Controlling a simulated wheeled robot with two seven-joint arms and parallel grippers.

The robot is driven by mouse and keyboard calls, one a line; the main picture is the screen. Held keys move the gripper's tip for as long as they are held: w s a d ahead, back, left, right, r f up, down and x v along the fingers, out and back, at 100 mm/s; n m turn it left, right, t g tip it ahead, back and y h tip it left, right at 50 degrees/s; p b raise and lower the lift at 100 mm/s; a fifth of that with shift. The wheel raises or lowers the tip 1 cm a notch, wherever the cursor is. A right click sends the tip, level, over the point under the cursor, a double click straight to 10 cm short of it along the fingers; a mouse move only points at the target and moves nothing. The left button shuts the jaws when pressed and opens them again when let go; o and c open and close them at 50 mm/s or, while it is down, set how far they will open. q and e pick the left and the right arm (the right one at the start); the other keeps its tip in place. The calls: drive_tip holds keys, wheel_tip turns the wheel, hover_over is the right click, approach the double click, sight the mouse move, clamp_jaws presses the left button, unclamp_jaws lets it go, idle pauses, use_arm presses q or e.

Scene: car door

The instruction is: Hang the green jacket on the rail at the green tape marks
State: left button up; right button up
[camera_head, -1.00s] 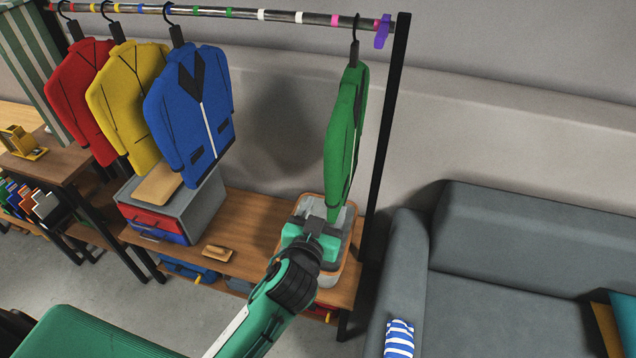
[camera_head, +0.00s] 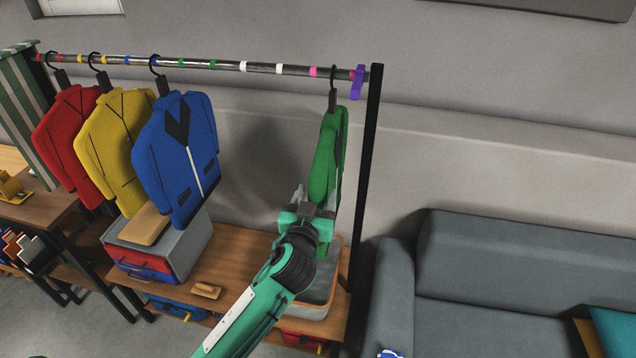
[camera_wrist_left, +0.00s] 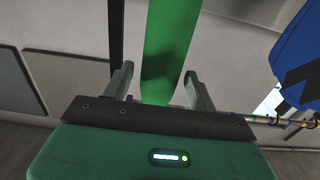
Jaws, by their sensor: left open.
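The green jacket (camera_head: 326,150) hangs edge-on from a black hook near the right end of the rail (camera_head: 262,68), right of the pink mark. The green tape marks (camera_head: 196,64) are left of the rail's middle, with bare rail below them. My left gripper (camera_head: 312,200) is at the jacket's lower part, partly covering it. In the left wrist view the green jacket (camera_wrist_left: 170,45) shows as a strip between the spread fingers of the left gripper (camera_wrist_left: 160,85), with a gap on either side. My right gripper is not in view.
Red (camera_head: 72,140), yellow (camera_head: 112,135) and blue (camera_head: 176,155) jackets hang left of the green marks. A purple clip (camera_head: 357,82) and black post (camera_head: 366,170) stand at the rail's right end. A wooden bench with boxes is below; a grey sofa (camera_head: 510,270) is right.

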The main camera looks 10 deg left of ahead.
sight(331, 161)
use_arm(q)
drive_tip(key=shift+w, duration=1.05)
drive_tip(key=shift+w+p, duration=0.35)
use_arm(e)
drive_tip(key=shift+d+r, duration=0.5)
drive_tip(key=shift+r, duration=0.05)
use_arm(q)
clamp_jaws()
drive_tip(key=shift+r, duration=0.4)
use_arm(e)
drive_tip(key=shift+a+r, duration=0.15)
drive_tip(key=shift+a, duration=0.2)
use_arm(q)
drive_tip(key=shift+r, duration=0.1)
